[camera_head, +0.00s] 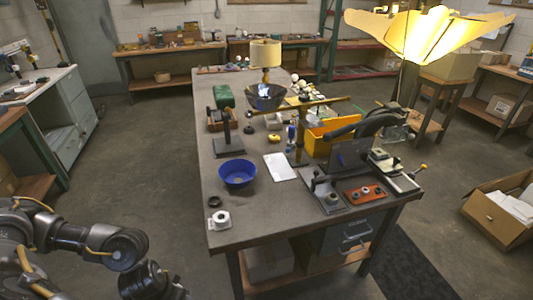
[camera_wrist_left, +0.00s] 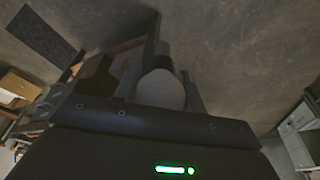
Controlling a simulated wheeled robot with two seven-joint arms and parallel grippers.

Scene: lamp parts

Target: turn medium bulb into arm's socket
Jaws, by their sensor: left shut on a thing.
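A white rounded bulb (camera_wrist_left: 162,90) with a dark neck sits between the fingers of my left gripper (camera_wrist_left: 172,62) in the left wrist view. The gripper is shut on it, and the bulb's far end is partly hidden. In the head view my left arm is at the lower left, off the table, and its gripper is out of frame. A brass horizontal arm (camera_head: 318,104) on an upright post stands on the table; I cannot make out its socket. My right gripper is not in view.
The grey table (camera_head: 225,180) holds a blue bowl (camera_head: 237,173), a white paper (camera_head: 281,167), a yellow bin (camera_head: 326,140) and a black stand (camera_head: 226,140). White round items (camera_head: 300,84) lie at the back.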

